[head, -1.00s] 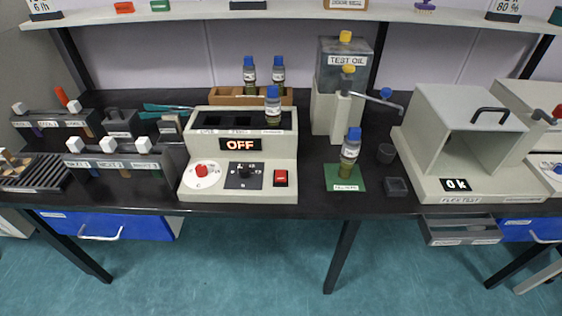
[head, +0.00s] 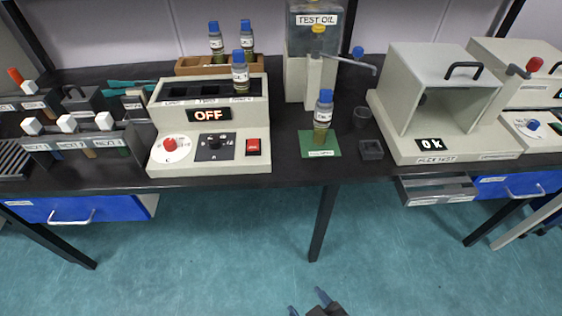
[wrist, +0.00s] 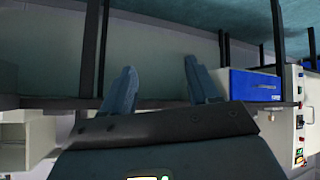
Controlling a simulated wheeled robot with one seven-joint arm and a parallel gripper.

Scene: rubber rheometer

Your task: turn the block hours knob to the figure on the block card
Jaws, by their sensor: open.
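The block heater (head: 185,165) is a cream box on the black bench, with a lit OFF display (head: 209,114). Its front carries a red knob (head: 170,143) on a white dial, a black knob (head: 214,144) on a dark plate and a red switch (head: 253,147). The knob labels are too small to tell which is the hours knob. The block card is not in view now. My gripper (head: 307,301) shows at the bottom edge of the head view, below the bench and apart from the heater. It is open and empty in the wrist view (wrist: 160,78).
A blue-capped vial (head: 240,72) stands in the heater's top; another (head: 323,115) stands on a green mat (head: 334,149). A rack of white-topped tools (head: 88,142) is left of the heater. An open grey drawer (head: 438,191) juts out at right. The floor before the bench is clear.

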